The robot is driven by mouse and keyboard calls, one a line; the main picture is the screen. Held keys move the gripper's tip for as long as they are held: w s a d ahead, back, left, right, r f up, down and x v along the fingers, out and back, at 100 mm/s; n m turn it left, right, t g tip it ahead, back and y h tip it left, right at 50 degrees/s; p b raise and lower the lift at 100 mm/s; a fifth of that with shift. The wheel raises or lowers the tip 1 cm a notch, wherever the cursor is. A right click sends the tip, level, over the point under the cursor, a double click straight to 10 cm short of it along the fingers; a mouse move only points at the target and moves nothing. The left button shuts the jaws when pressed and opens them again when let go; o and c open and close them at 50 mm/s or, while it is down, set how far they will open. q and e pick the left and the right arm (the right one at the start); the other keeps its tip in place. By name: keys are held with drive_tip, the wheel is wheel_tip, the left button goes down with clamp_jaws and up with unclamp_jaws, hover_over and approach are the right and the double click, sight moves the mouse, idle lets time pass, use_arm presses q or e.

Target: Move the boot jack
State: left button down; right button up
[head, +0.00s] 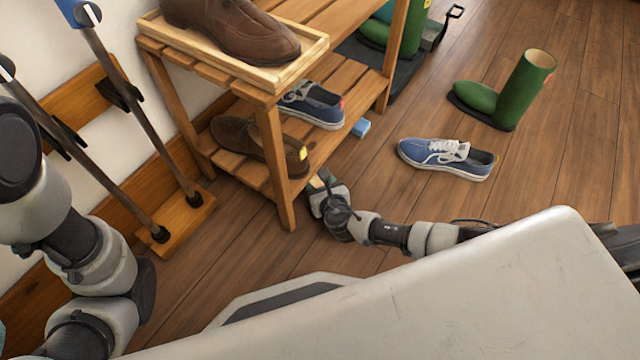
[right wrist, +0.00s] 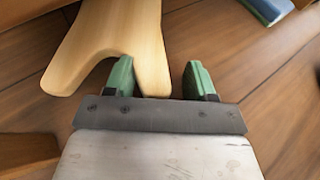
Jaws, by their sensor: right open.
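The boot jack (right wrist: 115,40) is a flat, pale wooden piece with a forked end, seen in the right wrist view lying on the floor. My right gripper (right wrist: 160,80) is open, with green fingertips. One prong of the fork reaches between the fingers, and the left fingertip lies over the notch. I cannot tell whether they touch. In the head view my right gripper (head: 320,184) is low by the rack's front leg, and the boot jack is mostly hidden there. My left arm shows at the left, but its gripper is out of view.
A wooden shoe rack (head: 275,160) holds brown shoes and a blue sneaker. A small blue block (head: 361,128) lies beside it. A loose blue sneaker (head: 448,157) and green boot (head: 512,92) stand on the floor. Long-handled tools (head: 150,130) lean at the left wall.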

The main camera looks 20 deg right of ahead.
drive_tip(key=p+v, duration=0.6)
drive_tip(key=v, duration=0.4)
drive_tip(key=shift+r+p, duration=0.2)
drive_tip(key=shift+p, duration=0.15)
drive_tip(key=shift+s, duration=0.35)
